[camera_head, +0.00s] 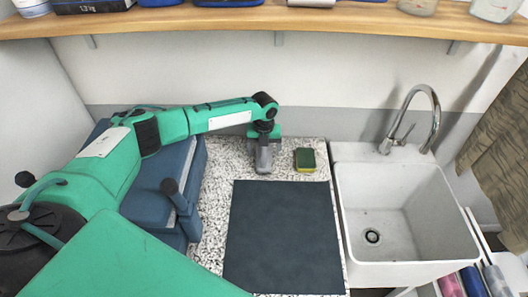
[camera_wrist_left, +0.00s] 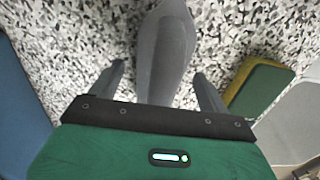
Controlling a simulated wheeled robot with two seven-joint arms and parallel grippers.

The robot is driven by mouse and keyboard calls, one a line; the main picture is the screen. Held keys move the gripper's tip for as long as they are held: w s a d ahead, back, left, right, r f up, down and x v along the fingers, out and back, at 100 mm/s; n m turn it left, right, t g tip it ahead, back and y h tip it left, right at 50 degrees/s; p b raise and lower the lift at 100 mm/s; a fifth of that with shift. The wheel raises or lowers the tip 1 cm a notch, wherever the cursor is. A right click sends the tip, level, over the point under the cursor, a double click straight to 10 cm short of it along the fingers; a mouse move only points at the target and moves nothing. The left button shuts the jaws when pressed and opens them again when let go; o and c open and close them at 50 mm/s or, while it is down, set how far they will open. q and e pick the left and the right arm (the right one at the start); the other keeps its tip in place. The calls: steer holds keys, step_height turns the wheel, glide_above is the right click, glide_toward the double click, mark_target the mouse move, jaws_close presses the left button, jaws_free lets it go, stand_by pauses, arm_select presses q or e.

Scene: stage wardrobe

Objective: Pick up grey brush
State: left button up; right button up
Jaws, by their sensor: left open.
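The grey brush (camera_wrist_left: 168,45) lies on the speckled counter in the left wrist view. It runs from the top edge of that view down between the fingers of my left gripper (camera_wrist_left: 159,74). The fingers are open, one on each side of the brush, with a visible gap on both sides. The near end of the brush is hidden behind the gripper body. In the head view my left gripper (camera_head: 264,148) points down over the counter's back part, and a grey shape there is largely covered by it. My right gripper is not in view.
A green and yellow sponge (camera_head: 305,160) lies just right of the gripper. A dark mat (camera_head: 283,240) covers the front of the counter (camera_head: 218,195). A white sink (camera_head: 350,220) with a tap (camera_head: 432,115) is at right. Blue cases (camera_head: 165,180) stand at left. A wooden shelf (camera_head: 270,20) hangs above.

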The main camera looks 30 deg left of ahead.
arm_select(q)
steer(key=c, duration=1.1)
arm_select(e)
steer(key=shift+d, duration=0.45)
arm_select(q)
steer(key=shift+r, duration=0.1)
